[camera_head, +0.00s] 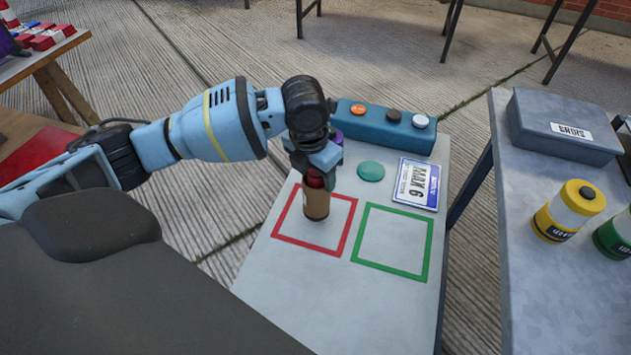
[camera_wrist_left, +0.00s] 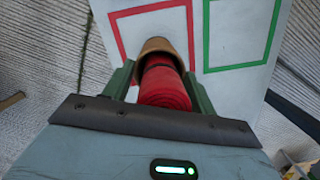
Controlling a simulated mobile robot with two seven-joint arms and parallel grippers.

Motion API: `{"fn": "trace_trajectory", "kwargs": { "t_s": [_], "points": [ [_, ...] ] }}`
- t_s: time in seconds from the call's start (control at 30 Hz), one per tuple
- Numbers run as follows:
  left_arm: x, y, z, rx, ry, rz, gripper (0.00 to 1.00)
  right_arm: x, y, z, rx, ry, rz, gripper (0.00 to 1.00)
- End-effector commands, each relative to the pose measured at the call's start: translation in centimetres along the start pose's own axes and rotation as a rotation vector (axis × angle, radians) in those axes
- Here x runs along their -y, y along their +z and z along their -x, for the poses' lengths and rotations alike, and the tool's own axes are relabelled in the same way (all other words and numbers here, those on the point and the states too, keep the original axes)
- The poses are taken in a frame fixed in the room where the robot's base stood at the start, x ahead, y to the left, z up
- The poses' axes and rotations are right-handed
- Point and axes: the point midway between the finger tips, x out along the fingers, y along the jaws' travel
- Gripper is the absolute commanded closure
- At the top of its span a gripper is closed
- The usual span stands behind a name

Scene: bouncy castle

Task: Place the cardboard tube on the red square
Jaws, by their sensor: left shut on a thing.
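The cardboard tube (camera_head: 316,205) is brown, roughly upright, with a red part with a dark band (camera_wrist_left: 165,88) at its upper end. My left gripper (camera_head: 320,178) is shut on that upper end; its green fingers flank the red part in the left wrist view. The red square (camera_head: 341,229) is a painted outline on a pale table. My right gripper is not in view.
A green square outline (camera_head: 427,248) lies just right of the red one. Behind are a green disc (camera_head: 371,171), a "MAX 6" card (camera_head: 416,184) and a blue button box (camera_head: 385,127). Another table at right holds a grey box (camera_head: 563,128) and yellow canister (camera_head: 568,211).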

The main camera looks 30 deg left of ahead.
Motion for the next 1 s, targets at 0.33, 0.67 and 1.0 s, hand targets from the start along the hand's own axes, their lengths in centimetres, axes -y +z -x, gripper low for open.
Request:
{"fn": "trace_trajectory", "kwargs": {
  "t_s": [0.33, 0.67, 1.0],
  "points": [
    [-0.3, -0.3, -2.9, 0.002, -0.001, 0.0, 1.0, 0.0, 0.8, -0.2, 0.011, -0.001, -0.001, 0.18],
    [-0.3, -0.3, -3.4, 0.005, 0.001, 0.0, 1.0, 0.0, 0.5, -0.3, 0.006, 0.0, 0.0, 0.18],
    [-0.3, -0.4, -3.7, 0.002, 0.001, 0.0, 0.22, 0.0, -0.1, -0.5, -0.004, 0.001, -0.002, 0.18]
  ]
}}
